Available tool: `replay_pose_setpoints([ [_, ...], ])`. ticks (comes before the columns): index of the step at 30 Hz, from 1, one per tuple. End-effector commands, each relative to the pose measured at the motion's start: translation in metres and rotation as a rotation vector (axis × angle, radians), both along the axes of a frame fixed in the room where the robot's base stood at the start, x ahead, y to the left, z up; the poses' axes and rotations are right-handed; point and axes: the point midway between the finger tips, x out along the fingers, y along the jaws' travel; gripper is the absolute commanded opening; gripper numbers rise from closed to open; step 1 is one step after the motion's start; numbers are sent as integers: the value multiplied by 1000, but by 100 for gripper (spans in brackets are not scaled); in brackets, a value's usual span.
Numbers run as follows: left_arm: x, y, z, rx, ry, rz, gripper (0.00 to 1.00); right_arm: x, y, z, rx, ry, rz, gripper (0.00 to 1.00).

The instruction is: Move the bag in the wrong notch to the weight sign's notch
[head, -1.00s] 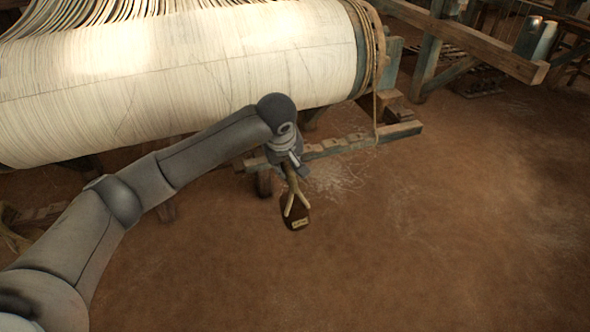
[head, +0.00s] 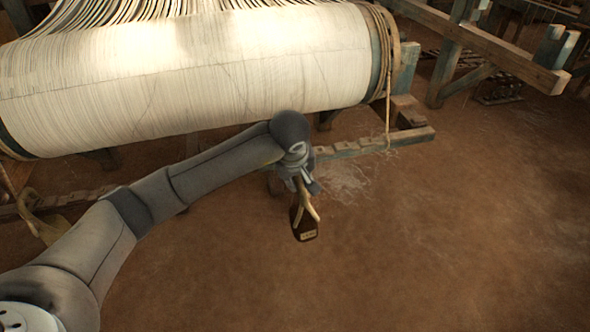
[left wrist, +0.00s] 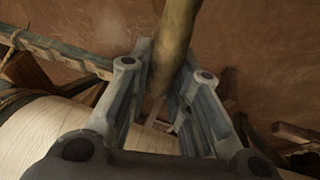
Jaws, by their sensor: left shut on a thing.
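My left gripper (head: 301,186) is shut on a tan, stick-like piece (left wrist: 175,42), seen between its fingers in the left wrist view. In the head view, a pale forked piece and a dark brown bag-like thing (head: 304,226) with a small tan label hang below the gripper, over the floor. The gripper is in front of the notched wooden beam (head: 360,149) under the warp roll. My arm hides part of the beam. I cannot make out a weight sign. The right gripper is out of view.
The big roll of pale warp threads (head: 200,70) lies behind my arm. A rope (head: 388,120) hangs from its right end to the beam. A tan forked thing (head: 40,228) is at the left beside my arm. The earth floor (head: 470,240) at the right is clear.

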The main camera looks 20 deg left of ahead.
Motion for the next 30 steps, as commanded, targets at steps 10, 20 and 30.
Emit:
replay_pose_setpoints([
  [10,-17,-14,7,-4,-10,0,0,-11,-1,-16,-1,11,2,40],
  [20,-37,-27,9,-3,-10,-1,0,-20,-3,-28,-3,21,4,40],
  [30,-57,-41,11,-4,-10,-1,0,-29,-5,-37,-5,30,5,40],
])
